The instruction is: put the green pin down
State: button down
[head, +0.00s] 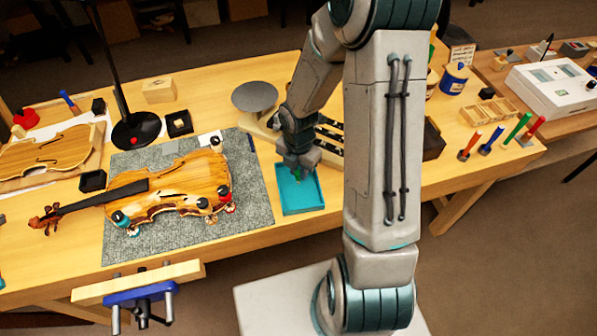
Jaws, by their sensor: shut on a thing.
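My gripper (298,166) points down over the teal tray (302,205), at its far end. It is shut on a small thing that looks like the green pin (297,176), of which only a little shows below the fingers. The arm and fingers hide most of it, and I cannot tell whether it touches the tray floor. The rest of the tray looks empty.
A violin (165,190) lies on a grey mat (255,200) left of the tray. A round grey disc (254,96) stands behind. Several upright coloured handles (491,139) stand at right. A blue vise (140,294) sits at the front edge.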

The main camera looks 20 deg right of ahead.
jog(key=shift+f, duration=0.8)
jog(key=shift+f, duration=0.15)
jog(key=c, duration=1.3)
grip_release()
